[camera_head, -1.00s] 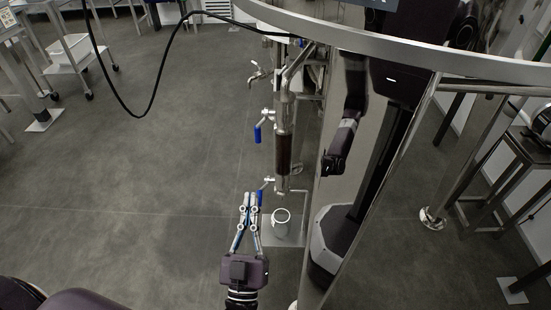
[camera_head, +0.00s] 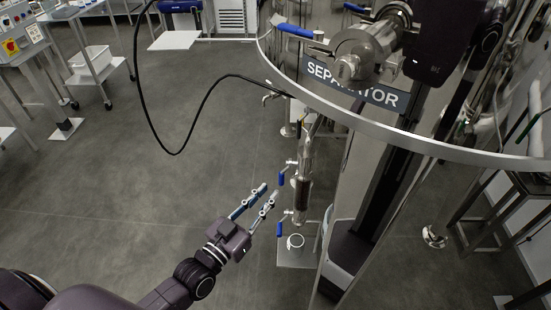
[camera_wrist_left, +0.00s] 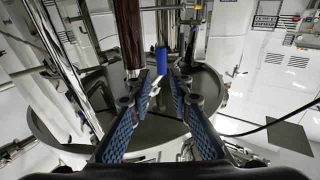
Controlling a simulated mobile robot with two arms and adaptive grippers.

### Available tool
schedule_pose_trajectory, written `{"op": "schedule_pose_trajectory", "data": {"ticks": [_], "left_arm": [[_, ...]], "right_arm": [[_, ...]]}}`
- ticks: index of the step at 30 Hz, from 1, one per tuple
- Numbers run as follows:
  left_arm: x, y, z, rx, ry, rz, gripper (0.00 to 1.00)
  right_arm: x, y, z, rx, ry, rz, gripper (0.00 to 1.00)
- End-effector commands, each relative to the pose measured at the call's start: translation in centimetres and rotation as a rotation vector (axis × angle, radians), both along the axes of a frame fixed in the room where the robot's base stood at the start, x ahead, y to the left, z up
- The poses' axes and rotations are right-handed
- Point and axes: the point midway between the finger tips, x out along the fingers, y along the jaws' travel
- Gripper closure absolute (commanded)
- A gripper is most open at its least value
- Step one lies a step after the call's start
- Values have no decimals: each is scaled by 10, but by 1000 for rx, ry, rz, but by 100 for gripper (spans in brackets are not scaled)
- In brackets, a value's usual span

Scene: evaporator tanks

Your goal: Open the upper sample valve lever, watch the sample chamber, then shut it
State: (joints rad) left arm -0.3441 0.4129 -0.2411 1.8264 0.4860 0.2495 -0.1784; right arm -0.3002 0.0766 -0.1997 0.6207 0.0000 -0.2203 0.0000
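The upper sample valve lever (camera_head: 281,180) is blue and hangs down beside the top of the sample chamber (camera_head: 302,192), a dark upright tube on the separator's side. A second blue lever (camera_head: 279,229) is on the valve below the chamber. My left gripper (camera_head: 267,192) is open and empty, its tips just left of the upper lever with a small gap. In the left wrist view, a blue lever (camera_wrist_left: 162,60) shows beyond and between the open fingertips (camera_wrist_left: 159,80), near the dark tube (camera_wrist_left: 131,38). My right gripper is not in view.
A small pale container (camera_head: 295,241) stands on a floor plate below the lower valve. The separator's rim (camera_head: 375,127) overhangs on the right, with a large blue-handled valve (camera_head: 297,31) above. A black cable (camera_head: 207,108) hangs at left. The floor left of the chamber is clear.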

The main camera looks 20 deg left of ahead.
Motion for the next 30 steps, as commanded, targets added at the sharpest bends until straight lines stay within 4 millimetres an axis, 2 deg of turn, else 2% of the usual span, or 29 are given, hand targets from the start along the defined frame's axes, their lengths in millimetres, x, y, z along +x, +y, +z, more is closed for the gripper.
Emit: {"op": "schedule_pose_trajectory", "data": {"ticks": [1, 8, 21, 30], "left_arm": [[1, 1, 9, 11, 18, -14, 81], [7, 1, 8, 26, 55, -32, 81], [62, -16, 8, 24, 52, -31, 81], [77, -21, 7, 25, 53, -31, 81]], "right_arm": [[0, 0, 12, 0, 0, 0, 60], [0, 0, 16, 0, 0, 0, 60], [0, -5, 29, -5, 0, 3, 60], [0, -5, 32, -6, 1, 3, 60]]}}
